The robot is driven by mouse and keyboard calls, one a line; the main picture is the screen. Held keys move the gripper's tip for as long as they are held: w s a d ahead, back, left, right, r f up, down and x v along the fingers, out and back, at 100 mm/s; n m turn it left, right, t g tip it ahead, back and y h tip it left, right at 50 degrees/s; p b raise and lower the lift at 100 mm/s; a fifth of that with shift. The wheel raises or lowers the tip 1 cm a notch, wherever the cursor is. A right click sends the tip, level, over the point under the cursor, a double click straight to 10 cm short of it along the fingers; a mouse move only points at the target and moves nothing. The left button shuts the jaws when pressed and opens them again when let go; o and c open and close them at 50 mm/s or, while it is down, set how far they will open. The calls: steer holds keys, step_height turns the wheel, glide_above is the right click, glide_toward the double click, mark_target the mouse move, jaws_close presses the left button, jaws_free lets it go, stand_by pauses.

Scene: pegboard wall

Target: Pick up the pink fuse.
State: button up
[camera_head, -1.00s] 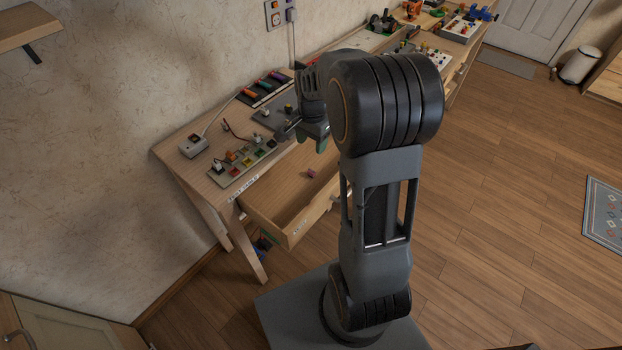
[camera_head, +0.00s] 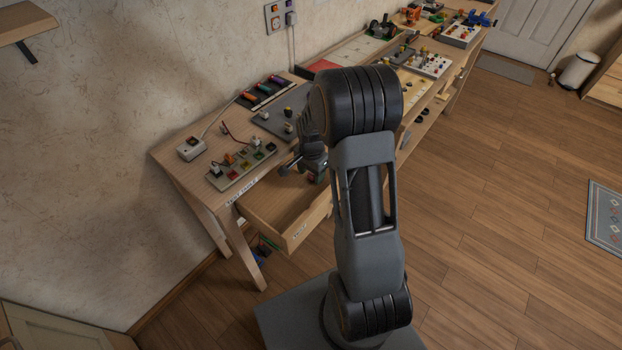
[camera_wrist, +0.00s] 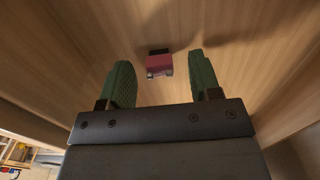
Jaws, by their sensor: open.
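The pink fuse (camera_wrist: 159,66) lies on the wooden floor of the open drawer (camera_head: 265,207). In the wrist view it is a small pink block with a dark end and a metallic end. My gripper (camera_wrist: 160,80) is open, its two green fingers pointing toward the fuse. The fuse shows between the fingers, near their tips, and nothing is held. Whether a finger touches it I cannot tell. In the head view my gripper (camera_head: 316,172) is low over the drawer, and the fuse is hidden there.
The drawer walls surround my gripper. Above the drawer, the workbench holds a strip of coloured fuses (camera_head: 243,168), a white socket box (camera_head: 191,148) and a grey panel (camera_head: 278,118). More boards stand farther along the bench.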

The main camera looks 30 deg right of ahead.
steer(key=shift+f, duration=0.65)
steer(key=c, duration=1)
